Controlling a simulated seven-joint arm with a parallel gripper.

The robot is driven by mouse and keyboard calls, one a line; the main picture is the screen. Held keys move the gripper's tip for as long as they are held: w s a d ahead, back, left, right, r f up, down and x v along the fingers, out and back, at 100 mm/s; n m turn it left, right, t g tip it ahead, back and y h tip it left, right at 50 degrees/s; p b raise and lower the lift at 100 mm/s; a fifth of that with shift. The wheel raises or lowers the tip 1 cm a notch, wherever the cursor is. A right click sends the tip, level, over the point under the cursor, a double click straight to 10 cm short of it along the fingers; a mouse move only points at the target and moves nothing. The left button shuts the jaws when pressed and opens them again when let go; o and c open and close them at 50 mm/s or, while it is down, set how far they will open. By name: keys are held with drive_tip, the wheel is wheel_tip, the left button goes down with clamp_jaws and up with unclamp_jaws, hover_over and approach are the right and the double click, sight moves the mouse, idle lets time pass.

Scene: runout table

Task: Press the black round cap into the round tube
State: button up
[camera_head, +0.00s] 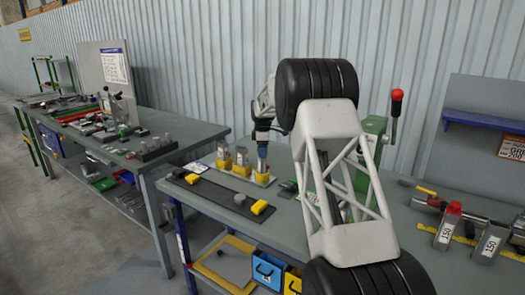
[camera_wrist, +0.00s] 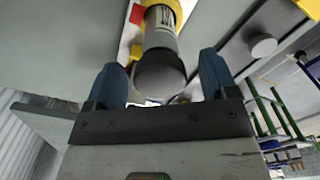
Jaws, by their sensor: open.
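The round tube (camera_head: 262,151) stands upright in a yellow holder at the right end of a row of three on the near table. In the wrist view the grey metal tube (camera_wrist: 160,26) has the black round cap (camera_wrist: 160,76) at its upper end. I cannot tell how deep the cap sits. My gripper (camera_head: 262,138) is directly above this tube, pointing down. In the wrist view its two blue fingers (camera_wrist: 163,78) are apart, one on each side of the cap, with gaps showing. The cap is hidden by my gripper in the head view.
Two other tubes (camera_head: 222,151) (camera_head: 241,157) in yellow holders stand close to the left. A green press (camera_head: 372,140) with a red-knobbed lever stands to the right, partly behind my arm.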

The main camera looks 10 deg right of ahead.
drive_tip(key=shift+r, duration=3.8)
drive_tip(key=c, duration=0.7)
drive_tip(key=shift+r+m, duration=0.1)
drive_tip(key=shift+m, duration=0.8)
drive_tip(key=c, duration=0.7)
drive_tip(key=m, duration=0.5)
drive_tip(key=shift+r, duration=0.2)
clamp_jaws()
drive_tip(key=m, duration=0.5)
drive_tip(key=shift+w+r, duration=0.1)
drive_tip(key=shift+r, duration=0.05)
drive_tip(key=m, duration=0.5)
drive_tip(key=shift+r+m, duration=0.15)
drive_tip(key=shift+m, duration=0.25)
drive_tip(key=m, duration=0.5)
drive_tip(key=shift+r+m, duration=0.15)
drive_tip(key=shift+m, duration=0.15)
